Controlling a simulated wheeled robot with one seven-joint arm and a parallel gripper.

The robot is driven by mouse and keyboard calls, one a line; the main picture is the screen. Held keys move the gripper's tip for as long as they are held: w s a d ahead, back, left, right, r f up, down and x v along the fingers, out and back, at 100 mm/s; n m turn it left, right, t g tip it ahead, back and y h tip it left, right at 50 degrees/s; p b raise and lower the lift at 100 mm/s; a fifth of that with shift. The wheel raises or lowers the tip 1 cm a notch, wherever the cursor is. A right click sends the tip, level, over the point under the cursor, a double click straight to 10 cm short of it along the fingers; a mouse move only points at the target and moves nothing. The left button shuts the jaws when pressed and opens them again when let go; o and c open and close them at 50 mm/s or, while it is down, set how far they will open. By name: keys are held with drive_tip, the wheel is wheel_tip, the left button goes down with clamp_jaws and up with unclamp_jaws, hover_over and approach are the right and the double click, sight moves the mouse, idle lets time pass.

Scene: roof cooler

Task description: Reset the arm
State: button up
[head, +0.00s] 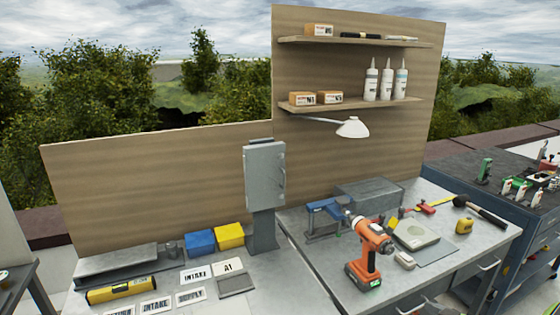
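My gripper and arm are not clearly in view in the head view. A small grey shape (428,306) shows at the bottom edge, right of centre. It is cut off, and I cannot tell what it is. I cannot see whether my gripper holds anything.
An orange drill (370,247) stands upright on the right workbench (325,262). Around it are a blue clamp (325,212), a yellow tape measure (464,226) and a hammer (482,208). A grey box (265,175) stands on a post. Left are a yellow level (120,291) and label plates (191,296).

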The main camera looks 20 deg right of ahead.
drive_tip(key=w+a+r+n+g+y, duration=0.1)
drive_tip(key=w+a+r+g, duration=0.15)
drive_tip(key=a, duration=0.35)
drive_tip(key=w+a+r+n+g+y, duration=0.1)
drive_tip(key=w+a+r, duration=0.25)
drive_tip(key=a, duration=0.25)
drive_tip(key=s+a+r+g+h, duration=0.1)
drive_tip(key=s+a+r+g, duration=0.1)
drive_tip(key=a+r, duration=0.35)
drive_tip(key=s+a+r+g+h, duration=0.1)
drive_tip(key=s+a+r, duration=0.1)
drive_tip(key=a, duration=0.6)
drive_tip(key=s+a+r+m+h, duration=0.1)
drive_tip(key=s+a, duration=0.3)
drive_tip(key=s, duration=0.4)
drive_tip(key=s+a+r+m+h, duration=0.1)
drive_tip(key=s+a+r+m, duration=0.1)
drive_tip(key=s+a, duration=0.2)
drive_tip(key=s, duration=0.3)
drive_tip(key=shift+s+r, duration=0.35)
drive_tip(key=shift+a+g, duration=0.1)
drive_tip(key=shift+g, duration=0.15)
